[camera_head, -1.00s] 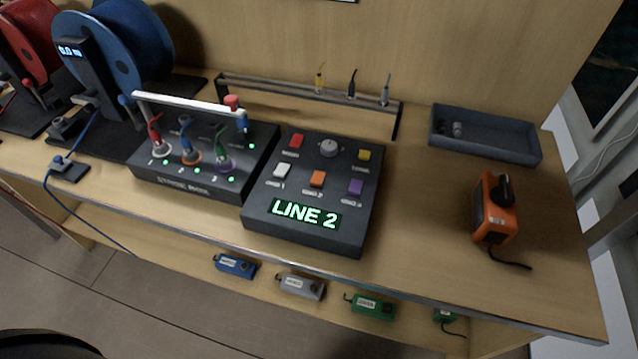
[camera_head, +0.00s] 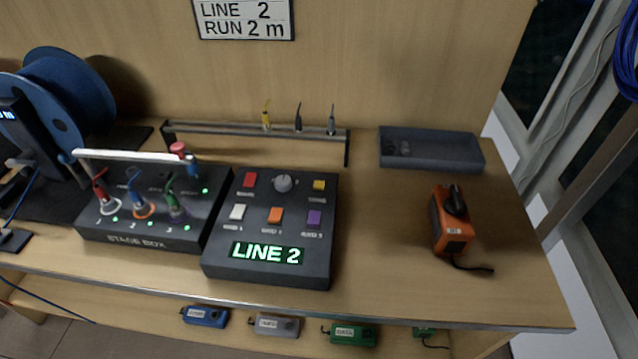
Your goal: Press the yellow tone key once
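The yellow key (camera_head: 319,185) sits at the upper right of a dark control box (camera_head: 268,275) on the bench, right of the grey knob (camera_head: 283,183). The box also has a red key (camera_head: 250,180), a white key (camera_head: 237,212), an orange key (camera_head: 275,215) and a purple key (camera_head: 314,217). Its green display (camera_head: 267,253) reads LINE 2. The label under the yellow key is too small to read. Neither of my grippers is in view.
A stage box (camera_head: 150,235) with plugged cables and a white bar stands left of the control box. An orange device (camera_head: 452,225) sits at right.

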